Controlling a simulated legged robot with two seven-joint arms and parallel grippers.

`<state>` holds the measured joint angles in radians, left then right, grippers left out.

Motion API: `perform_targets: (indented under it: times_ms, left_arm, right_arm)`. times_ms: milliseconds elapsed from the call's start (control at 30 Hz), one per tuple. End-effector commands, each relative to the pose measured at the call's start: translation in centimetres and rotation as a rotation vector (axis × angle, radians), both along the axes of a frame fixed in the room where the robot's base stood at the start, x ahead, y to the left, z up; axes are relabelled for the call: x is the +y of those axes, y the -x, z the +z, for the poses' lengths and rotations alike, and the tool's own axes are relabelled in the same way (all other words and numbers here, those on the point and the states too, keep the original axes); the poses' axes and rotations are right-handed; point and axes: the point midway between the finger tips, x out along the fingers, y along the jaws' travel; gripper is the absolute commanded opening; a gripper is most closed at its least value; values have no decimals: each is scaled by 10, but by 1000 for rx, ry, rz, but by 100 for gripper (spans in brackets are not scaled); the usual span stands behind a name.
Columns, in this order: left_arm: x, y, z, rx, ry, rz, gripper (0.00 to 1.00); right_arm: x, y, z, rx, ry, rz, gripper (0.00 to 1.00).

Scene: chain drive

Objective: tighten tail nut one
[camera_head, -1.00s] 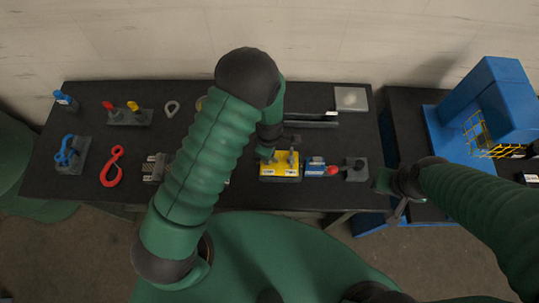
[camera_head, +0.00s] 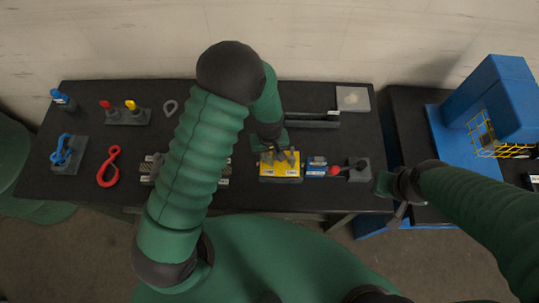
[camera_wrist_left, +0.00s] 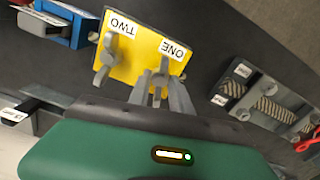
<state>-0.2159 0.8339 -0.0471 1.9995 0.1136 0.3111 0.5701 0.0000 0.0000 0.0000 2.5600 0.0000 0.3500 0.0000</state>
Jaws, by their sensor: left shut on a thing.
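A yellow block (camera_head: 280,172) stands near the front of the dark table, in the middle. In the left wrist view its yellow top (camera_wrist_left: 138,52) carries labels ONE and TWO, each beside a grey wing-shaped nut. My left gripper (camera_wrist_left: 160,92) is shut on the nut beside ONE, tail nut one (camera_wrist_left: 163,68), which its fingers partly hide. The nut beside TWO (camera_wrist_left: 103,57) stands free to the left of it. In the head view my left gripper (camera_head: 270,150) comes down onto the block. My right gripper (camera_head: 384,186) hangs off the table's front right; its jaws are unclear.
A blue block (camera_head: 316,167) with a red part and a grey block with a black knob (camera_head: 358,168) stand close right of the yellow block. A grey chain fixture (camera_wrist_left: 260,95) lies on its other side. A dark rail (camera_head: 312,120) lies behind. A blue machine (camera_head: 495,105) stands right.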

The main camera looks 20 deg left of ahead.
Motion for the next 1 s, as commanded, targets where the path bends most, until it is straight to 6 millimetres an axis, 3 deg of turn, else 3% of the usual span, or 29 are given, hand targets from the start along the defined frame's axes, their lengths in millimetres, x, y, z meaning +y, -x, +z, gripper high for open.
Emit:
perform_targets:
  times_ms: [700,1000]
  left_arm:
    - [0,-5,1,-11,-1,-672,0]
    - [0,-4,1,-9,-2,-852,0]
  right_arm:
    - [0,0,-12,0,0,0,0]
    - [0,0,-13,0,0,0,0]
